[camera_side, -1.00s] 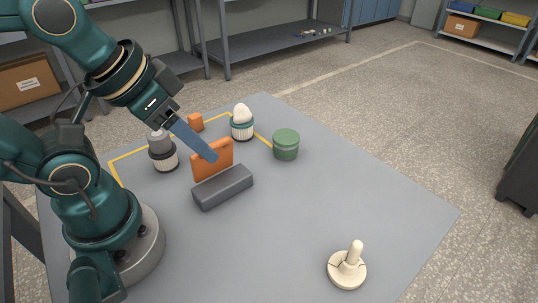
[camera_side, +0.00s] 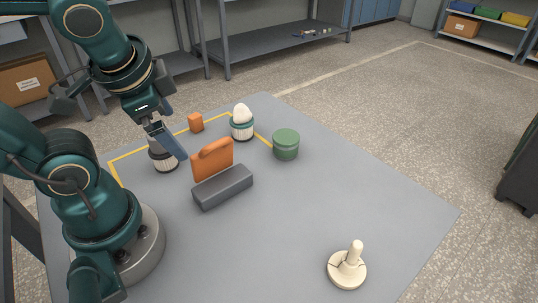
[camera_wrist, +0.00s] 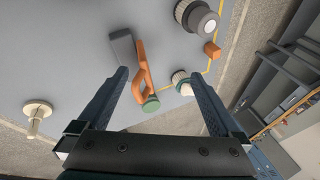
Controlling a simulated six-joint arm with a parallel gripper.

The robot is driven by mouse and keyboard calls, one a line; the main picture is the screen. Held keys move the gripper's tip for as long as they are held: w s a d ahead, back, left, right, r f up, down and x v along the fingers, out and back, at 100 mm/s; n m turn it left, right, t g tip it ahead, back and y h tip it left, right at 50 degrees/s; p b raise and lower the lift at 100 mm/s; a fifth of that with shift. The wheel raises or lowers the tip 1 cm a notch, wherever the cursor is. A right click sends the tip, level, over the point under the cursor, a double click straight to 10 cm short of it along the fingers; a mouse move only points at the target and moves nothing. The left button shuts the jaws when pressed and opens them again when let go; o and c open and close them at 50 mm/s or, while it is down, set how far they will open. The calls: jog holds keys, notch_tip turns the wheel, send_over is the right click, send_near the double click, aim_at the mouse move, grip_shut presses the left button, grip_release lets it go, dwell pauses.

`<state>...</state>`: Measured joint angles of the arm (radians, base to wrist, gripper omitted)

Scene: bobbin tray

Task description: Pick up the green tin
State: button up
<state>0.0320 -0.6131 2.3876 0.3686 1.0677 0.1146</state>
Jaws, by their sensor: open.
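The green tin (camera_side: 286,146) is round and lidded, and it stands upright on the grey table right of the orange piece. Its green round top also shows in the wrist view (camera_wrist: 150,104), low between the fingers and partly beside the orange piece. My gripper (camera_side: 170,147) is open and empty, well left of the tin in the side view, above and in front of the grey-capped bobbin. In the wrist view my gripper (camera_wrist: 160,73) has its two fingers spread wide, with none touching the tin.
An orange handled piece (camera_side: 212,161) stands at a dark grey block (camera_side: 222,188) between gripper and tin. A white-topped bobbin (camera_side: 242,125), a grey-capped bobbin (camera_side: 163,158) and an orange block (camera_side: 195,122) stand behind. A cream peg (camera_side: 347,268) stands front right. The table's right side is clear.

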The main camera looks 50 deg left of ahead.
aim_at(288, 129)
jog(key=w+a+r+m+g+y, duration=0.2)
jog(key=w+a+m+y, duration=0.2)
jog(key=a+m+y, duration=0.3)
jog(key=w+d+m+t+y, duration=0.1)
jog(key=w+m+t+y, duration=0.35)
jog(key=w+m, duration=0.55)
jog(key=w+d+f+m+t+h, duration=0.3)
jog(key=w+d+f+m+t, duration=0.45)
jog(key=d+f, duration=0.2)
notch_tip(288, 129, down, 6)
jog(key=shift+a, duration=0.1)
jog(key=shift+x, duration=3.35)
jog(key=shift+w, duration=0.1)
jog(key=c, duration=1.4)
